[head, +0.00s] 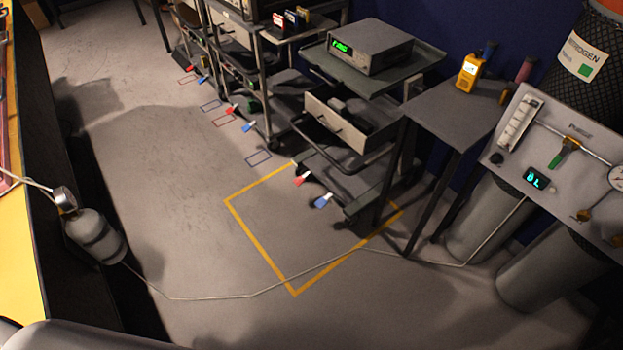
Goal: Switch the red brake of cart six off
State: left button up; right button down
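The nearest wheeled cart (432,60) carries a grey instrument (368,46) with a green display and has a half-open drawer (337,122). At its base a red brake pedal (301,180) and a blue pedal (323,201) stick out over the floor. A second cart behind it also has a red pedal (231,111) and a blue pedal (249,127). A farther cart shows another red pedal (188,68) and blue pedal (203,79). I cannot read a cart number or tell any pedal's on or off state. Neither gripper is in view.
A yellow floor outline (262,248) lies beside the nearest cart. A thin hose (252,295) crosses the floor from a grey bottle (96,238). A dark table (452,108) with a yellow meter (470,72) and a gas panel (560,170) stand right. The middle floor is mostly open.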

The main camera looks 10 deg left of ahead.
aim_at(300, 179)
jog(key=i+j+z, duration=0.15)
jog(key=i, duration=0.3)
jog(key=i+j+z, duration=0.15)
jog(key=i, duration=0.3)
jog(key=i+j, duration=0.15)
jog(key=j, duration=0.3)
jog(key=i+j+z, duration=0.15)
jog(key=j, duration=0.25)
jog(key=i+j, duration=0.15)
jog(key=j, duration=0.3)
jog(key=i+j+z, duration=0.15)
jog(key=j, duration=0.3)
jog(key=i+j, duration=0.1)
jog(key=j, duration=0.4)
jog(key=i+j+z, duration=0.1)
jog(key=j, duration=0.35)
jog(key=j+z, duration=0.25)
jog(key=j, duration=2.15)
